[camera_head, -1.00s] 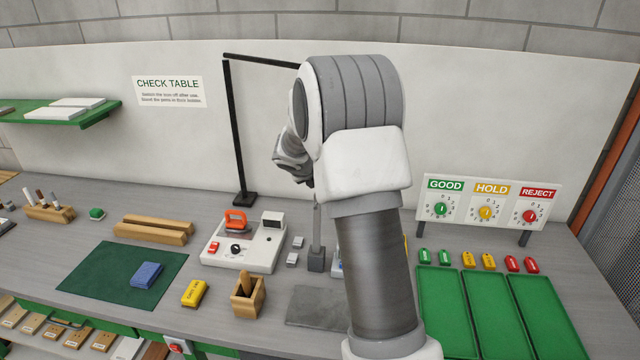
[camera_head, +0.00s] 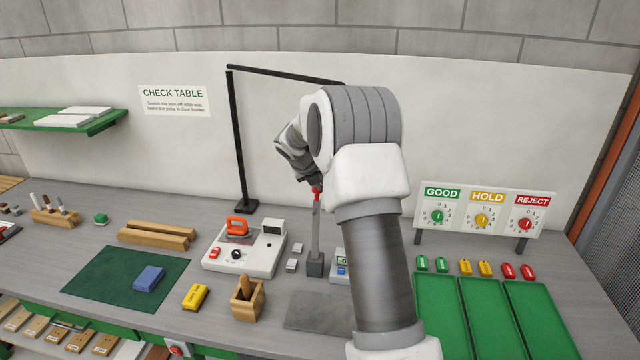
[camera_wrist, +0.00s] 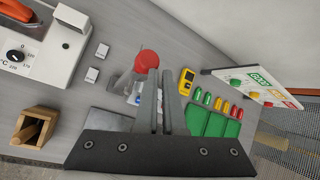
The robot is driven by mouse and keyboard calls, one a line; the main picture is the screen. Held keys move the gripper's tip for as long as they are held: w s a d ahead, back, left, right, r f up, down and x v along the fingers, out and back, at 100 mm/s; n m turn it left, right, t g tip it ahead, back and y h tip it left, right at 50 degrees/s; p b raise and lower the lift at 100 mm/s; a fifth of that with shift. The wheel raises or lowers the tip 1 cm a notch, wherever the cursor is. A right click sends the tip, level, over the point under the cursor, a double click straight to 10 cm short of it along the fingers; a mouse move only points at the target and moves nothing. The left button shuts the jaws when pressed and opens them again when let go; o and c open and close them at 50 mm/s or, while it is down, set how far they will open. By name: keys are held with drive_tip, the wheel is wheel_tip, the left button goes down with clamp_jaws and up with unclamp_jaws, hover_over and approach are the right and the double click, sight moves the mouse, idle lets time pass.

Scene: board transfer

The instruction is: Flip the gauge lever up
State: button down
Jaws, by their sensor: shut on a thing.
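The gauge lever (camera_head: 315,236) is a grey upright bar with a red knob, rising from a dark block (camera_head: 315,267) on the table. A small blue and white gauge box (camera_head: 340,266) with a display stands just right of it, partly hidden by my arm. My gripper (camera_head: 317,186) is at the lever's top, shut on the lever by its red end. In the wrist view the red knob (camera_wrist: 147,62) shows just beyond the nearly closed dark fingers (camera_wrist: 158,78). The exact contact is hidden behind the fingers.
A white device (camera_head: 262,256) with an orange top stands left of the lever, with small pale blocks (camera_head: 293,264) between. A wooden holder (camera_head: 248,300) and a dark grey mat (camera_head: 312,312) lie in front. Green trays (camera_head: 490,315) are at right; a black post (camera_head: 237,150) rises behind.

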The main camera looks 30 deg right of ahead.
drive_tip(key=shift+w+d+r, duration=0.1)
drive_tip(key=shift+w+d, duration=0.25)
drive_tip(key=shift+d, duration=0.25)
drive_tip(key=b+v, duration=0.2)
drive_tip(key=v, duration=1.6)
drive_tip(key=shift+s+a+f, duration=0.2)
drive_tip(key=shift+a+f, duration=0.05)
drive_tip(key=shift+a, duration=0.15)
